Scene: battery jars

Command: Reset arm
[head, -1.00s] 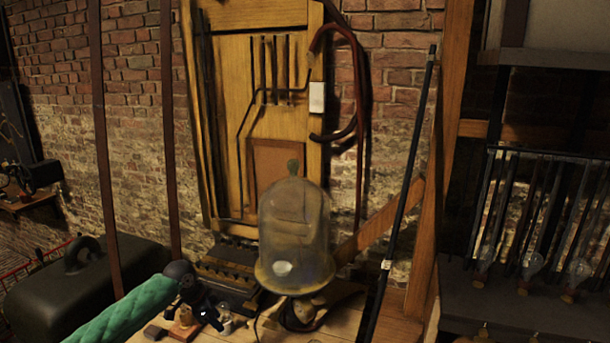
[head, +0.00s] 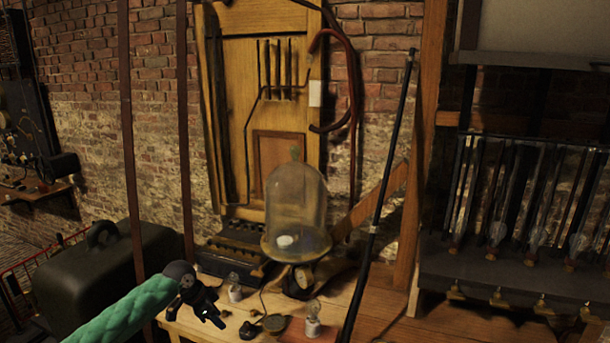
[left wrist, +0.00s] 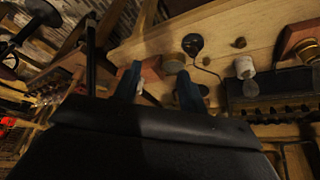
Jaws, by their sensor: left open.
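My left arm comes in from the lower left of the head view in a green quilted sleeve. My left gripper (head: 215,312) is dark and hangs over the left front part of the wooden table (head: 385,300). In the left wrist view its two fingers (left wrist: 157,88) stand apart with nothing held between them. Small items on the table lie beyond the fingertips there. My right gripper is not in either view.
A glass bell jar (head: 297,205) stands on the table, with small bulbs (head: 312,318) near the front. A black rod (head: 380,190) leans at the right. A dark case (head: 100,270) is at the left. A shelf (head: 520,275) with several bulbs is at the right.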

